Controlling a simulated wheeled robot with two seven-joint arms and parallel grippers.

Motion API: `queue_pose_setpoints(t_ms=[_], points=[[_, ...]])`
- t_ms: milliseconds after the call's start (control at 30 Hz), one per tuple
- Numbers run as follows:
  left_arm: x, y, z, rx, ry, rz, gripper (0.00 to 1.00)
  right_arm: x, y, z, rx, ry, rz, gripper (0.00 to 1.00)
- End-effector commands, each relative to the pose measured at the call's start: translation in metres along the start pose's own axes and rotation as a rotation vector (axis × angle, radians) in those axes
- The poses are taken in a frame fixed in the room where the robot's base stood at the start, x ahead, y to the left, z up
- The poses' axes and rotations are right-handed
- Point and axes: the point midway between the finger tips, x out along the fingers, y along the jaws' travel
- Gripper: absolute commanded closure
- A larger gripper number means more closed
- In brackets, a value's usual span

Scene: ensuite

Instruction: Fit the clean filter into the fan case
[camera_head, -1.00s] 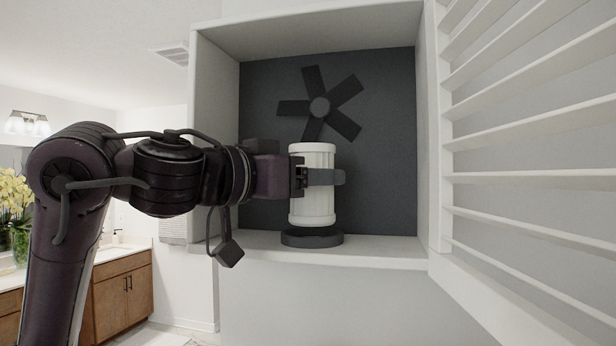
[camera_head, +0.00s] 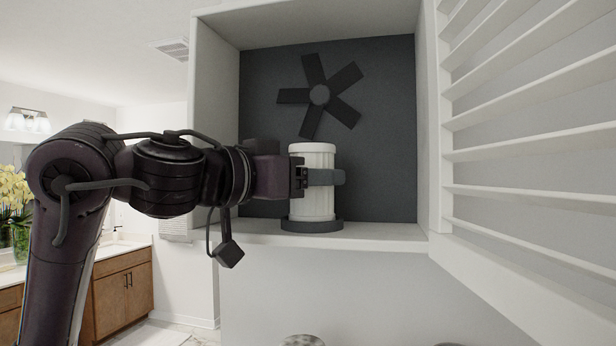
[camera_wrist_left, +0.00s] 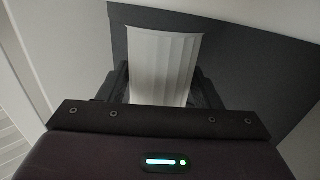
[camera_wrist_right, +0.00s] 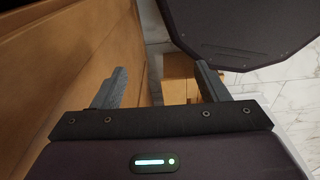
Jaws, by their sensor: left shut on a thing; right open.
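The clean filter (camera_head: 312,205) is a white ribbed cylinder standing upright inside the open fan case (camera_head: 210,120). Its lower end sits at the dark round seat (camera_head: 312,226) on the case floor, with no gap visible between them. My left gripper (camera_head: 318,177) comes in from the left and is shut around the filter's middle. The filter also shows between the fingers in the left wrist view (camera_wrist_left: 163,68). My right gripper (camera_wrist_right: 158,88) is open and empty, low beside a wooden surface; it is not in the head view.
A dark fan (camera_head: 319,95) is on the case's grey back wall, above the filter. The white louvered door (camera_head: 530,150) stands open at the right. A wooden vanity (camera_head: 123,290) is at the lower left. Free room lies inside the case right of the filter.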

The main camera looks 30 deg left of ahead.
Motion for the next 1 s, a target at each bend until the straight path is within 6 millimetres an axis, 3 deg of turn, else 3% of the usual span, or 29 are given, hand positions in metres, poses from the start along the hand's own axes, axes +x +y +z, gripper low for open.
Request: queue_pose_setpoints(t_ms=[333, 367, 567, 833, 1000], points=[[0.000, 0.000, 0.008, 0.000, 0.001, 0.000, 0.65, 0.007, 0.000, 0.001, 0.000, 0.000, 0.000, 0.32], [0.000, 0.000, 0.008, 0.000, 0.001, 0.000, 0.40, 0.007, 0.000, 0.001, 0.000, 0.000, 0.000, 0.32], [0.000, 0.000, 0.007, 0.000, 0.000, 0.000, 0.16, 0.006, 0.000, 0.001, 0.000, 0.000, 0.000, 0.32], [-0.001, 0.000, 0.007, 0.001, 0.000, -0.001, 0.16, 0.007, 0.000, 0.001, 0.000, 0.000, 0.000, 0.32], [-0.020, -0.001, 0.008, 0.003, 0.004, -0.004, 0.16, 0.014, 0.000, 0.002, 0.000, 0.000, 0.000, 0.32]])
